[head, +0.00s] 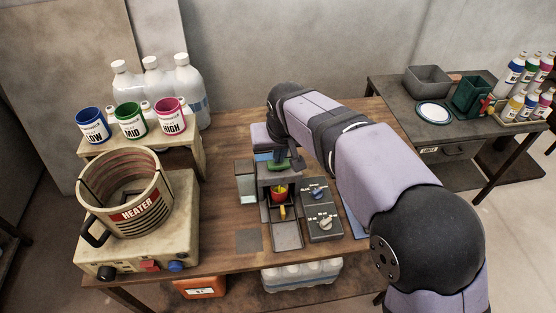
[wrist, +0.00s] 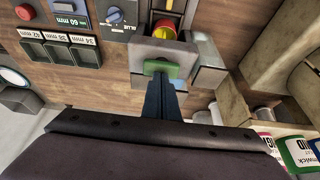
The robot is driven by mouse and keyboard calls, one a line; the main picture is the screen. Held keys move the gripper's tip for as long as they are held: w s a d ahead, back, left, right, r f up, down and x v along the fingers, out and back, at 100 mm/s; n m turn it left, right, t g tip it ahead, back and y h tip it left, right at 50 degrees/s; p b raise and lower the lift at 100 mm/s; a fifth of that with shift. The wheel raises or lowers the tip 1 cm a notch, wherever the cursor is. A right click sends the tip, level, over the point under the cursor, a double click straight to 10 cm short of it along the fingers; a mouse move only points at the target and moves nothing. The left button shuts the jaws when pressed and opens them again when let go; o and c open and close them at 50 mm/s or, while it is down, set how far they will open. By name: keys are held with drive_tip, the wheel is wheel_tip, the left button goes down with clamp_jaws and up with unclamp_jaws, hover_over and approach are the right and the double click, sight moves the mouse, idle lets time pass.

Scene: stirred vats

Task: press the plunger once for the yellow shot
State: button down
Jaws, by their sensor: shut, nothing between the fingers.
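A small grey dispenser (head: 279,172) stands mid-table with a green plunger (head: 279,164) on top. The plunger also shows in the wrist view (wrist: 160,68). A red cup with yellow inside (head: 279,194) sits in the dispenser's bay below it, and it shows in the wrist view (wrist: 165,31). My gripper (wrist: 160,82) is shut and empty, its dark fingers reaching to the plunger's green top. In the head view my arm covers most of the gripper, and I cannot tell whether the tips touch the plunger.
A box with two dials (head: 318,190) stands right of the dispenser. A heater vat (head: 125,195) is at the left, with LOW, MID and HIGH pots (head: 131,120) on a stand behind it. A side table (head: 450,130) at the right holds trays and bottles.

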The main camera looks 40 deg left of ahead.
idle(0.3)
wheel_tip(320, 180, up, 9)
drive_tip(key=p, duration=0.8)
idle(0.4)
idle(0.5)
drive_tip(key=s+d+f+n+g+h, duration=0.1)
drive_tip(key=s+d+f+g+h, duration=0.1)
drive_tip(key=s+d+f, duration=0.45)
drive_tip(key=s+d+f+n+g+h, duration=0.1)
drive_tip(key=s+d+f, duration=0.2)
drive_tip(key=d+f, duration=0.6)
drive_tip(key=s+d+r+m+g, duration=0.1)
drive_tip(key=s+d+m, duration=0.15)
drive_tip(key=d, duration=0.95)
drive_tip(key=s+d+r+m+g, duration=0.15)
drive_tip(key=d+m, duration=0.25)
drive_tip(key=d, duration=0.8)
drive_tip(key=w+d+r+m+t, duration=0.2)
drive_tip(key=d+m, duration=0.2)
drive_tip(key=d, duration=0.4)
drive_tip(key=shift+w+r, duration=0.3)
drive_tip(key=shift+r, duration=0.1)
